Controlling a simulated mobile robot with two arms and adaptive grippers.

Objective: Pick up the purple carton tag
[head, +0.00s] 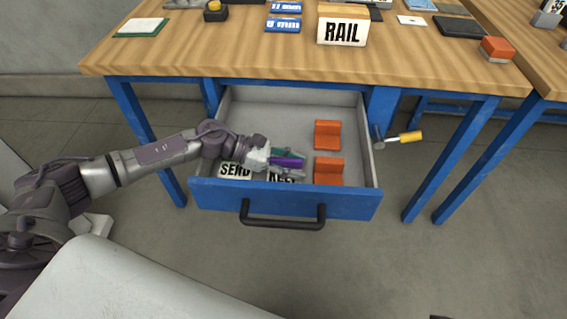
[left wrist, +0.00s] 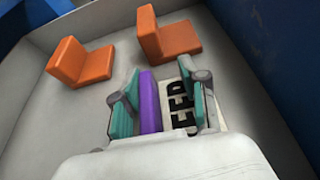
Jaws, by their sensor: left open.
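The purple carton tag (head: 287,162) is a narrow purple block inside the open drawer (head: 285,203). It also shows in the left wrist view (left wrist: 150,102), where it lies between my left gripper's two teal-padded fingers (left wrist: 162,102). It is close to the left finger, with a wider gap to the right finger. My left gripper (head: 287,161) is open and reaches into the drawer from the left. Whether a finger touches the tag, I cannot tell. My right gripper is not in view.
Two orange L-shaped blocks (head: 328,134) stand in the drawer's right part. A SEND card (head: 235,171) and a second lettered card (head: 283,177) lie near the drawer front. The wooden tabletop (head: 240,62) overhangs behind.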

